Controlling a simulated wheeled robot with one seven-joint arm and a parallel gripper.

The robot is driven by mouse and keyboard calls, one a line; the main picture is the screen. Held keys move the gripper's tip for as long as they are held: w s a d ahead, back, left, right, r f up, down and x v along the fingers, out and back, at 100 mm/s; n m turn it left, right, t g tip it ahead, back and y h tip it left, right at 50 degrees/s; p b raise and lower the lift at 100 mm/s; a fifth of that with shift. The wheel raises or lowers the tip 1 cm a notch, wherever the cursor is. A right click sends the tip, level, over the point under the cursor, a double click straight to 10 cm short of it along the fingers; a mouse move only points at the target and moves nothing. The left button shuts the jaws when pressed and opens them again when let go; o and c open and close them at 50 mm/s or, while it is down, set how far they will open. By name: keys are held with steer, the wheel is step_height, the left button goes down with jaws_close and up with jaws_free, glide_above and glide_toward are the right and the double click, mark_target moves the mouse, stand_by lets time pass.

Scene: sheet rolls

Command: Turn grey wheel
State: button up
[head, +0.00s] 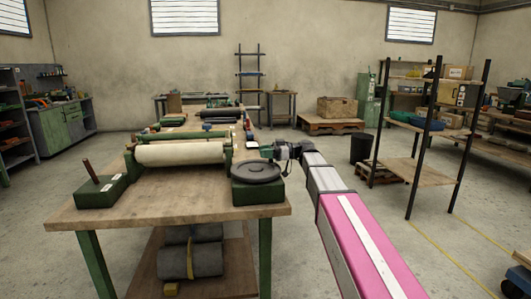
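A grey wheel (256,172) lies flat on top of a green block at the front right corner of the wooden workbench (160,206). My gripper (266,151) is small in the head view, at the end of my arm. It appears just above and behind the wheel's far edge in the picture. I cannot tell whether it touches the wheel. Its fingers are too small to show whether they are open or shut.
A green-framed machine with a pale roll (180,154) stands left of the wheel. A green block with an upright brown handle (93,172) sits at the bench's left. Dark rolls (192,262) lie on the lower shelf.

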steer(key=shift+w, duration=0.1)
steer(key=shift+w+d, duration=0.15)
steer(key=shift+d, duration=0.35)
steer(key=w+d, duration=0.1)
steer(key=d, duration=0.8)
steer(key=shift+w+d, duration=0.15)
steer(key=shift+d, duration=0.25)
